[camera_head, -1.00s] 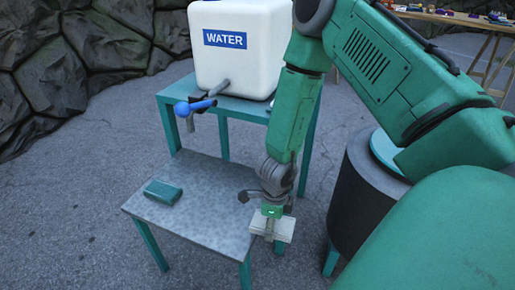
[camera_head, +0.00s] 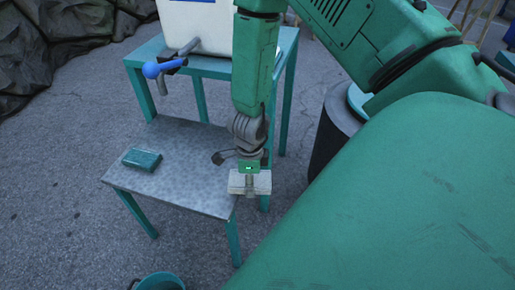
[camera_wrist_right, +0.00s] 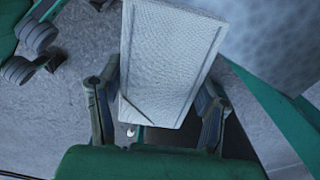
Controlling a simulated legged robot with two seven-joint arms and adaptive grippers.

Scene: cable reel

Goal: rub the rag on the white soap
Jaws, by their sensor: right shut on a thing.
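My right gripper (camera_head: 250,172) points down beside the right edge of the low grey-topped table. It is shut on a pale, flat rectangular piece with a woven-looking surface, which looks like the folded rag (camera_head: 262,184). In the right wrist view the rag (camera_wrist_right: 172,65) sits between the two fingers of the gripper (camera_wrist_right: 156,105) and extends away from them. A dark green block (camera_head: 142,158) lies at the left of the tabletop, apart from the gripper. I cannot make out a separate white soap. My left gripper is out of view.
The low table (camera_head: 180,180) is otherwise mostly bare. Behind it a white tank (camera_head: 200,22) with a blue-handled tap (camera_head: 152,69) stands on a taller teal stand (camera_head: 215,68). A teal bucket (camera_head: 160,281) is on the ground in front. A dark barrel (camera_head: 332,140) stands to the right.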

